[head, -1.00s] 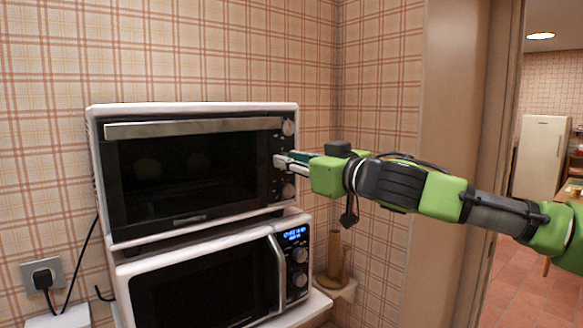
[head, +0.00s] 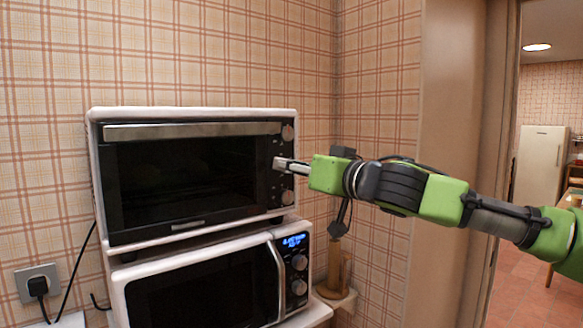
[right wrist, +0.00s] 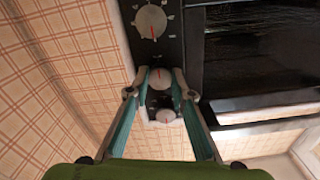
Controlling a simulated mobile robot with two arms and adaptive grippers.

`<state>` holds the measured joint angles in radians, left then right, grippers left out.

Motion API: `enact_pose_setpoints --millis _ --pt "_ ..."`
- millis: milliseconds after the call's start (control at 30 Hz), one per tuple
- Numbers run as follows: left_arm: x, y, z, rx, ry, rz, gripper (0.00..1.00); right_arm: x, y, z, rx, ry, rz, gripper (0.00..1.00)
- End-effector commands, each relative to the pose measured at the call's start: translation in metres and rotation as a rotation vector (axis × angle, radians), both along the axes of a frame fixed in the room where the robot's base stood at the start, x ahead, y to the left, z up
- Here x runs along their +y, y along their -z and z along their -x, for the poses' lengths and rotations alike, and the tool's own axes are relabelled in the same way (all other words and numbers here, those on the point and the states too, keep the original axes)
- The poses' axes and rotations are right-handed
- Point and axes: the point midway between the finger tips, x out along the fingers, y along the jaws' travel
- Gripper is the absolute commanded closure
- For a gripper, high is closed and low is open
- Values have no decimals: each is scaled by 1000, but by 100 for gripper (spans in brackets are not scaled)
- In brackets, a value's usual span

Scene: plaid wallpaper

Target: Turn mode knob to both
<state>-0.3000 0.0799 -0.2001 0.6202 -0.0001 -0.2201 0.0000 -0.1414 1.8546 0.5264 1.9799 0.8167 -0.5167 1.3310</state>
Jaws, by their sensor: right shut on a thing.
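A white toaster oven (head: 95,180) with a black front stands on top of a microwave in the head view. Its control strip has three knobs in a column: the upper knob (head: 288,132), the lower knob (head: 287,197) and a middle knob hidden behind my right gripper (head: 280,163). In the right wrist view the middle knob (right wrist: 160,78) sits between the fingertips of my gripper (right wrist: 160,72), which is shut on it. My left gripper is not in view.
The white microwave (head: 125,275) below has a lit blue display and knobs. A wooden holder (head: 335,270) stands to its right, near the wall corner. A plug (head: 38,285) is in a wall socket at left. A doorway opens at right towards a fridge (head: 540,165).

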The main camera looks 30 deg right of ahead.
Motion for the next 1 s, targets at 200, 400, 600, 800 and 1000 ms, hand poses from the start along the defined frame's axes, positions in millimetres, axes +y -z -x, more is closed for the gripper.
enact_pose_setpoints --millis 200,400,600,800,1000 --pt "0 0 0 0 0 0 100 0 2 0 3 -1 -2 62" --pt "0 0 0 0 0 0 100 0 1 0 2 0 -1 62" --pt "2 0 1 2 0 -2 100 -1 0 2 -1 1 -2 62" --pt "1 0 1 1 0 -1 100 -3 -2 19 -5 2 -6 62" --pt "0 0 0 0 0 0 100 -5 -2 43 -7 3 -10 62"
